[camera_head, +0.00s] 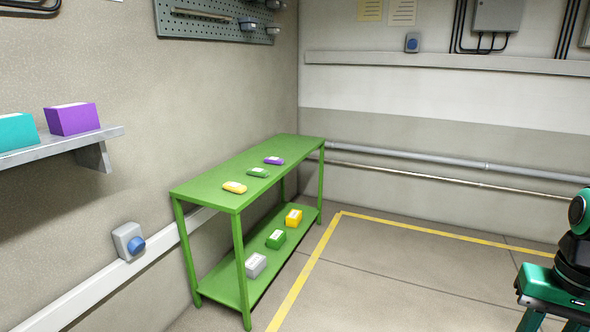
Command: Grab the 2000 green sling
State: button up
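A green item with a pale label (258,173) lies flat on the top of the green table (210,197), between a yellow item (234,187) and a purple item (274,161). It looks like a folded sling, but the label is too small to read. A green box (276,239) with a pale label sits on the table's lower shelf. My gripper is not in view. Part of a green and black arm (576,250) shows at the right edge, apart from the table.
A grey box (257,265) and a yellow box (293,217) share the lower shelf. A wall shelf (60,148) at left holds teal and purple boxes. A wall socket (129,241) sticks out left of the table. The floor right of the table is clear, with yellow lines (440,232).

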aim_at(256, 172)
jog(key=z, duration=0.6)
jog(key=i, duration=2.35)
jog(key=u, duration=0.65)
jog(key=i, duration=1)
jog(key=u, duration=0.4)
